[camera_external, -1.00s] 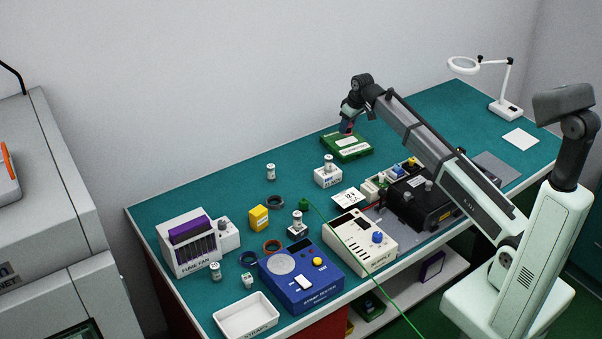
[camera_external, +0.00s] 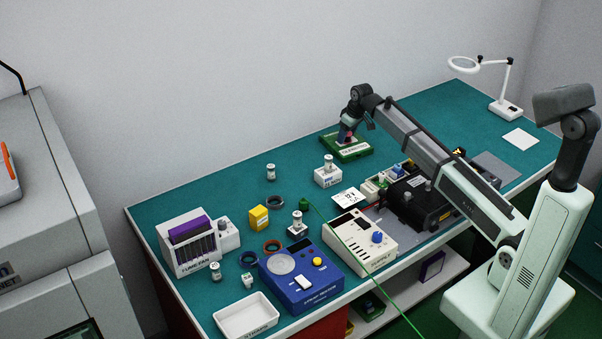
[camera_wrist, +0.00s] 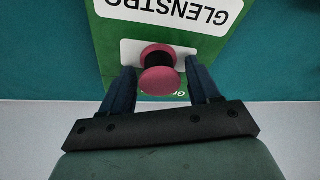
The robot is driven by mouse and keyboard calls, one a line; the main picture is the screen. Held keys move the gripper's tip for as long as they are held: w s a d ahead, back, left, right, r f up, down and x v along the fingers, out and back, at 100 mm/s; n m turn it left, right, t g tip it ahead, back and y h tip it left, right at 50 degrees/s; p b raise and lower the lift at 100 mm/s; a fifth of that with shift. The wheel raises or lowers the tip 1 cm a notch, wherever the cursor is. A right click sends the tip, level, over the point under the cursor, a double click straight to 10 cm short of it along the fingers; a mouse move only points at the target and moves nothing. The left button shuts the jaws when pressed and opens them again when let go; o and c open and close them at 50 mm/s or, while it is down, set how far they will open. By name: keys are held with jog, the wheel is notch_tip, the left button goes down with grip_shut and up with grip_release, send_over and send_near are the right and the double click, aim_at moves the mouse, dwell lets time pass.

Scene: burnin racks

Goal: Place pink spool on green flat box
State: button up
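The pink spool (camera_wrist: 160,80) has pink flanges and a dark core. In the wrist view it stands over a white label patch of the green flat box (camera_wrist: 108,62), between the fingers of my gripper (camera_wrist: 162,70). Narrow gaps show between the fingers and the spool, so my gripper looks open around it. In the external view the green flat box (camera_external: 358,153) lies at the back of the bench near the wall. My gripper (camera_external: 345,140) points down over it and largely hides the spool there. The spool appears to rest on the box.
A white block with a spool-like part (camera_external: 328,177) stands in front of the box. A black device (camera_external: 420,205), a cream device (camera_external: 360,243) and a blue device (camera_external: 300,278) line the front. A magnifier lamp (camera_external: 506,108) stands far right.

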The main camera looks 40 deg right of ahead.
jog(key=shift+o, duration=0.6)
jog(key=shift+r, duration=0.1)
jog(key=shift+r, duration=0.2)
jog(key=v, duration=1.1)
jog(key=shift+r, duration=0.4)
jog(key=shift+s, duration=0.15)
